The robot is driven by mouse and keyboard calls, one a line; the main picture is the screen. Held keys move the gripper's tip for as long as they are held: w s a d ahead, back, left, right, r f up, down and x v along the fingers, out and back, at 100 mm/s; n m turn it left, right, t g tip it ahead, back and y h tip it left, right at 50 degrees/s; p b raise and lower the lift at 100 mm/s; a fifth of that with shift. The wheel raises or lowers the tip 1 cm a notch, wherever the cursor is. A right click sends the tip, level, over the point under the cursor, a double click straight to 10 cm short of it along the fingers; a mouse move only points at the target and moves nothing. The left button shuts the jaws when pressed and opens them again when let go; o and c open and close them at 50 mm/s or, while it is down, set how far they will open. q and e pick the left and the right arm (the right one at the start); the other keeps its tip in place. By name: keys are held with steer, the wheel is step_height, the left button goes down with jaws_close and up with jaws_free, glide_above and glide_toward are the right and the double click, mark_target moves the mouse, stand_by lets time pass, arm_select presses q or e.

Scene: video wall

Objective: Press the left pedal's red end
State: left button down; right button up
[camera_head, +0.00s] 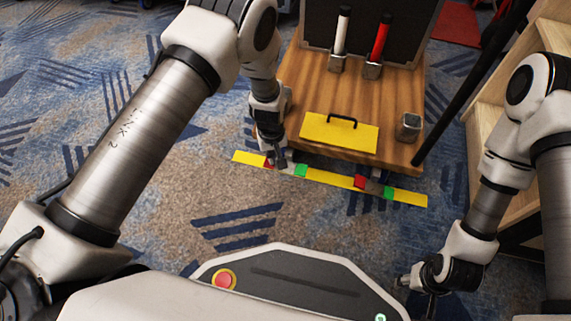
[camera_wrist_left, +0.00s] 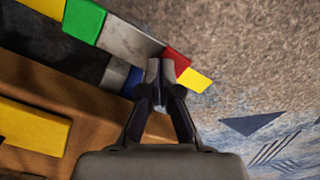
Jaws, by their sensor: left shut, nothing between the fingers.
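The left pedal (camera_head: 287,169) is a grey bar with a red end (camera_head: 268,163) on its left and a green end (camera_head: 301,170) on its right. My left gripper (camera_head: 281,162) is shut and empty, pointing down at the red end and partly covering it. In the left wrist view, the closed fingertips (camera_wrist_left: 160,72) overlap the picture beside the red end (camera_wrist_left: 179,62); I cannot tell whether they touch it. The green end (camera_wrist_left: 84,20) is farther along. My right gripper (camera_head: 420,287) is low at the right, far from the pedals; its finger state is unclear.
A second pedal with a red end (camera_head: 360,181) and a green end (camera_head: 389,193) sits to the right along the yellow strip (camera_head: 330,178). Behind stands a wooden console (camera_head: 300,88) with a yellow handled plate (camera_head: 340,133) and white and red levers. Carpet in front is clear.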

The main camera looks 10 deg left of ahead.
arm_select(q)
steer(key=shift+f, duration=0.2)
step_height(320, 180, up, 7)
steer(key=p, duration=0.6)
steer(key=shift+p, duration=0.4)
